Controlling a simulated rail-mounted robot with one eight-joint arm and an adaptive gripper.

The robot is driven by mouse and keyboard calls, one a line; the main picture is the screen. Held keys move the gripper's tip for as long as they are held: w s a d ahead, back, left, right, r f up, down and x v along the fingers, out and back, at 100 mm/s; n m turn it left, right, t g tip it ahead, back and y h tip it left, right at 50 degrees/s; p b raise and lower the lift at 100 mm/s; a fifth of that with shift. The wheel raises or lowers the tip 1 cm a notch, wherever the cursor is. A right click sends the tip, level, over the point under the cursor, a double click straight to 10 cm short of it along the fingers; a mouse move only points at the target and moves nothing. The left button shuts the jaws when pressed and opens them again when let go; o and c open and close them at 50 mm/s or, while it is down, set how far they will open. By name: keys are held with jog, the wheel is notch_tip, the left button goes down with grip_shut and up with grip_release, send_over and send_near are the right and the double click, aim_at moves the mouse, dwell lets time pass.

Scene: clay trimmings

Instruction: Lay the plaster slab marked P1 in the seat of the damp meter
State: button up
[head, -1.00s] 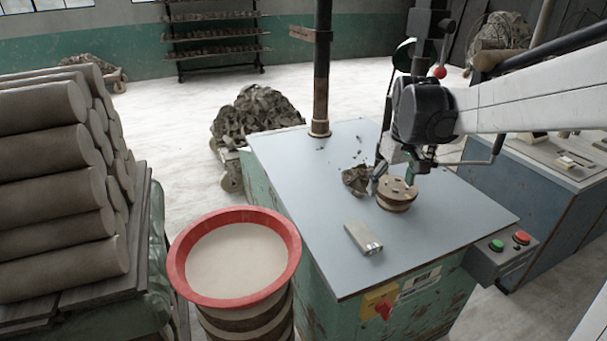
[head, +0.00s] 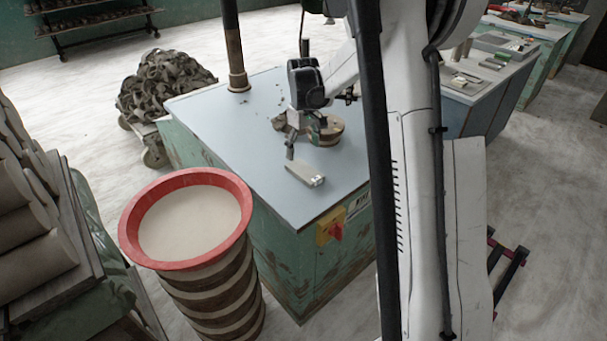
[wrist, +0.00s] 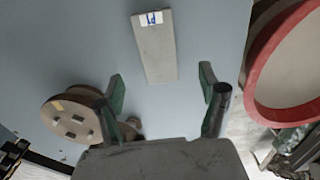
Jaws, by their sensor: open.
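A pale grey slab (head: 305,173) lies flat on the blue-grey tabletop (head: 245,130), near its front edge. My gripper (head: 300,142) is open and empty above the table, just behind the slab. In the wrist view the two green-padded fingers (wrist: 162,82) are spread wide, with the slab's near end between and ahead of the tips. I cannot make out the damp meter for certain; a small pale device (head: 468,83) sits on the right-hand bench.
A round wooden block (wrist: 72,124) with pale pegs stands beside my left finger in the wrist view. A red-rimmed tub (head: 128,230) stands close to the table's left side. A post (head: 235,60) rises at the table's back. Floor between the benches is clear.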

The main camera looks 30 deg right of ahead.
aim_at(305, 170)
jog(key=f, duration=0.9)
jog(key=shift+s+d, duration=0.1)
jog(key=shift+d, duration=0.1)
jog(key=shift+c, duration=0.4)
jog(key=c, duration=1.5)
jog(key=shift+r, duration=0.1)
